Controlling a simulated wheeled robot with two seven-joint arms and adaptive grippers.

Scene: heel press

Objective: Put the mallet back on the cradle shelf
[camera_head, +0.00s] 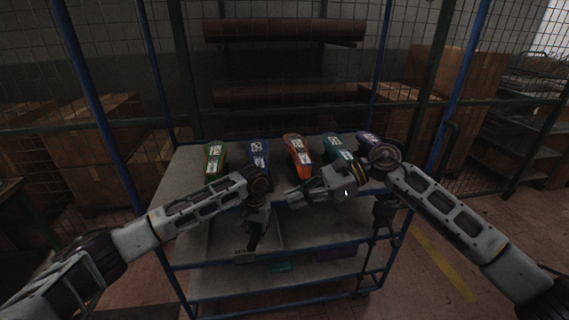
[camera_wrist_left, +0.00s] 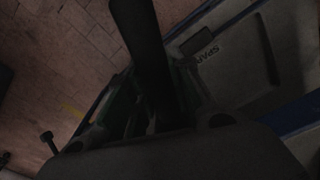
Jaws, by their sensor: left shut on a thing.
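My left gripper (camera_head: 256,232) points down at the front edge of the blue-framed rack. In the left wrist view, its fingers (camera_wrist_left: 150,115) are shut on a dark bar, which looks like the mallet's handle (camera_wrist_left: 143,35). The mallet's head cannot be made out. A grey lower shelf (camera_head: 310,243) with a small label (camera_head: 243,253) lies behind and below the gripper; I cannot tell whether it is the cradle shelf. My right gripper (camera_head: 300,194) hangs over the front of the top shelf, pointing left; its finger gap is unclear.
The top shelf (camera_head: 190,180) carries several shoe-like items, among them an orange one (camera_head: 298,155) and a green one (camera_head: 215,160). Cardboard boxes (camera_head: 90,150) stand behind mesh.

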